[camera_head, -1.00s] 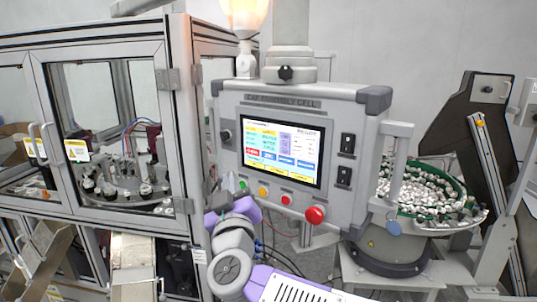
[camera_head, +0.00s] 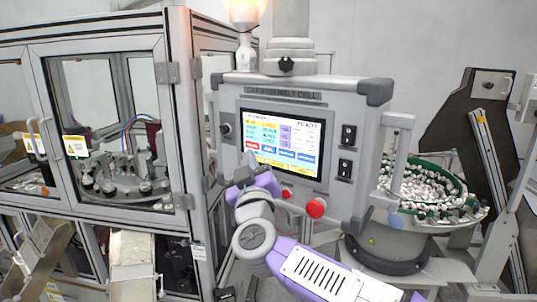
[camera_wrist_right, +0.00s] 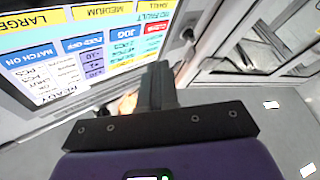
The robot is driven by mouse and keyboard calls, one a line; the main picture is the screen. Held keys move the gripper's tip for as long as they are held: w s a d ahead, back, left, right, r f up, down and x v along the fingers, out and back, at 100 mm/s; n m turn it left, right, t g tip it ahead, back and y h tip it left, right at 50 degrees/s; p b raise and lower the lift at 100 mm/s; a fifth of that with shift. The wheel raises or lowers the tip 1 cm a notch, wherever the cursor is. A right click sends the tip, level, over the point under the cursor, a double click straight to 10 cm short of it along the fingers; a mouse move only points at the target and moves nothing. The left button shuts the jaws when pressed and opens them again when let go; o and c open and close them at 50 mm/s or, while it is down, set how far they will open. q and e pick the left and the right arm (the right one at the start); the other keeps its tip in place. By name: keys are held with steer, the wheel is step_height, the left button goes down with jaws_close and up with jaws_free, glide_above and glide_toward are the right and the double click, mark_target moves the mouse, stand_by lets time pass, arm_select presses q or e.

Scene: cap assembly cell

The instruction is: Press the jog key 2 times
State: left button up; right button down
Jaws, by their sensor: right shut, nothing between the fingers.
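The jog key is a blue key (camera_head: 269,150) in the lower row of the panel's screen (camera_head: 312,128), just right of a red key (camera_head: 252,145). In the right wrist view the key (camera_wrist_right: 123,47) shows upside down with a JOG label, beside the dark fingers. My right gripper (camera_head: 250,158) is shut and empty, its tips at the lower left of the screen, below the red key and left of the jog key. The wrist view shows the closed fingers (camera_wrist_right: 158,72) close to the screen's edge. I cannot tell whether they touch it. My left gripper is not in view.
A red push button (camera_head: 316,208) and a smaller red one (camera_head: 286,193) sit below the screen. Black switches (camera_head: 347,138) are at its right. A glazed machine cabinet (camera_head: 105,130) stands left, and a bowl feeder (camera_head: 432,190) with many caps stands right.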

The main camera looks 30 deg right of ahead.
mark_target(269, 149)
steer(key=shift+w+d, duration=0.4)
steer(key=shift+d, duration=0.45)
steer(key=shift+w+d, duration=0.4)
steer(key=shift+d, duration=0.45)
stand_by(0.8)
steer(key=shift+w+d+p, duration=0.2)
steer(key=shift+d+p, duration=0.15)
steer(key=shift+w+d, duration=0.1)
steer(key=shift+d, duration=0.15)
stand_by(0.5)
stand_by(0.3)
steer(key=shift+s+a+p, duration=0.3)
steer(key=shift+a+p, duration=0.1)
steer(key=shift+a, duration=0.35)
